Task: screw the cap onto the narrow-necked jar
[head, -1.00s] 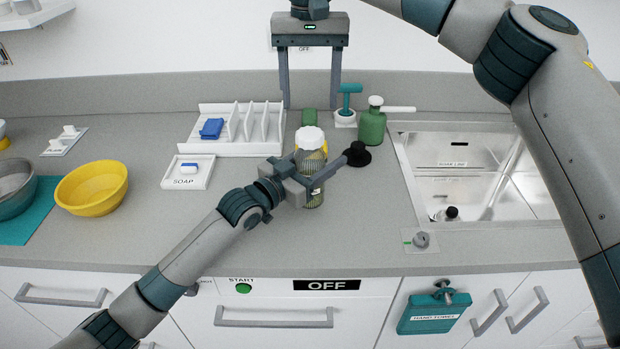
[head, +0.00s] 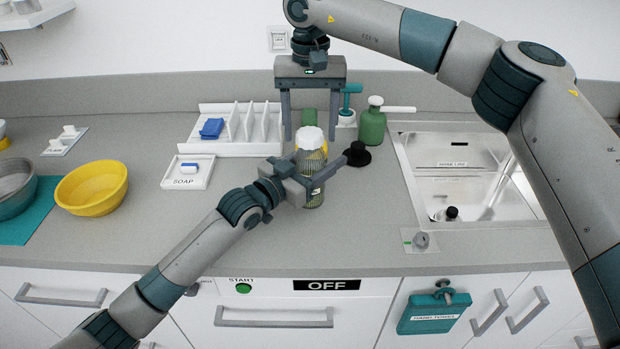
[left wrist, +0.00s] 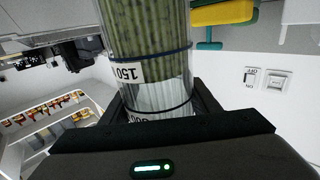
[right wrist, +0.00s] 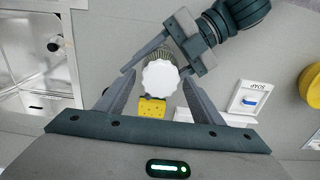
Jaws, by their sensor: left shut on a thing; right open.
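The jar (head: 313,180) is clear glass with green contents and stands upright on the counter. My left gripper (head: 309,188) is shut around its body. The left wrist view shows the jar's glass (left wrist: 150,35) with dark rings and a "150" mark between the fingers. The white scalloped cap (head: 310,137) sits on top of the jar; I cannot tell how tightly. My right gripper (head: 311,139) points down, open, with its fingers either side of the cap and apart from it. The cap (right wrist: 160,77) shows between these fingers in the right wrist view. The jar's neck is hidden.
A yellow sponge (right wrist: 152,107) lies close behind the jar. A black knobbed piece (head: 356,155) stands right of it, with a green bottle (head: 372,126) and teal T-handle (head: 348,98) behind. A white rack (head: 265,145) and soap dish (head: 188,171) are left; the sink (head: 455,190) is right.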

